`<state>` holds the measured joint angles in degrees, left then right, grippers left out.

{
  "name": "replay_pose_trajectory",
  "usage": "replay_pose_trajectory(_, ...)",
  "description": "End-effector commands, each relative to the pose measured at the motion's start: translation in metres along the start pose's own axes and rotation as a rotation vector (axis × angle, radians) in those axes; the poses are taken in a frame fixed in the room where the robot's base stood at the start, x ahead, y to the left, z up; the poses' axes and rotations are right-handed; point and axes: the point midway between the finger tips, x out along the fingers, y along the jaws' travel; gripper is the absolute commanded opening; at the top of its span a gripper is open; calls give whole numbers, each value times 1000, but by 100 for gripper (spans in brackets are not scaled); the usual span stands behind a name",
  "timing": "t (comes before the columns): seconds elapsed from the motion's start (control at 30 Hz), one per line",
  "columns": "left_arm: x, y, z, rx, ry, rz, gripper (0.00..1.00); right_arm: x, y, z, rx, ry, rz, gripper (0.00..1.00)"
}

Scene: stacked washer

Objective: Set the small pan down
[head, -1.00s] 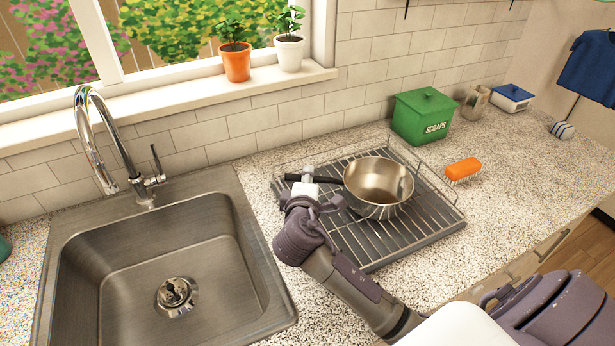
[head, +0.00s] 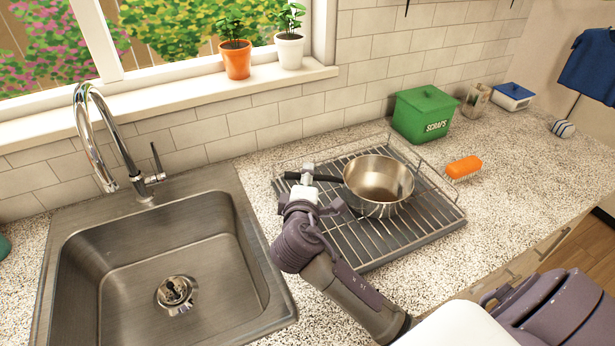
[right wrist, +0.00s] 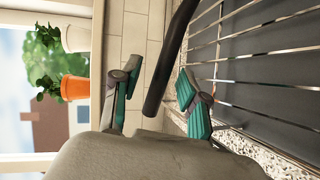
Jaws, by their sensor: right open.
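The small pan (head: 380,190) is steel with a black handle pointing left. It sits on the wire drying rack (head: 420,222) beside the sink. My right gripper (head: 305,176) is at the handle's left end in the head view. In the right wrist view the gripper (right wrist: 160,88) is open, with the black handle (right wrist: 172,55) between or just beyond its teal fingertips, not clamped; I cannot tell how deep it sits. The pan's bowl is outside the wrist view. My left gripper is not in view.
The sink (head: 165,255) with its tall faucet (head: 95,135) lies left of the rack. A green scraps bin (head: 422,115) and an orange brush (head: 464,168) stand right of the rack. Potted plants (head: 236,60) line the windowsill. The counter at right is mostly clear.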

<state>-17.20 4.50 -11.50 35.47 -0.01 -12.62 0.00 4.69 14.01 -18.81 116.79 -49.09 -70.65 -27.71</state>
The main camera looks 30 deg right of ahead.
Motion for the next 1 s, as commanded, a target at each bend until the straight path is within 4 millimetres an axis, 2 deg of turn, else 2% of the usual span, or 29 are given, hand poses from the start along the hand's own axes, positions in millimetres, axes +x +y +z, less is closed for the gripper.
replay_pose_trajectory(0.2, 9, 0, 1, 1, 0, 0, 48, -50, -3, 0, 5, 3, -5, 44)
replay_pose_trajectory(0.43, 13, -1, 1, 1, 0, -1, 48, -87, -2, 0, 4, 2, -3, 44)
replay_pose_trajectory(0.6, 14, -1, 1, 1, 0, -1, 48, -98, 0, 0, 2, 1, -2, 44)
replay_pose_trajectory(1.0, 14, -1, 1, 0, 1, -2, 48, -98, 0, 0, 2, 0, -1, 44)
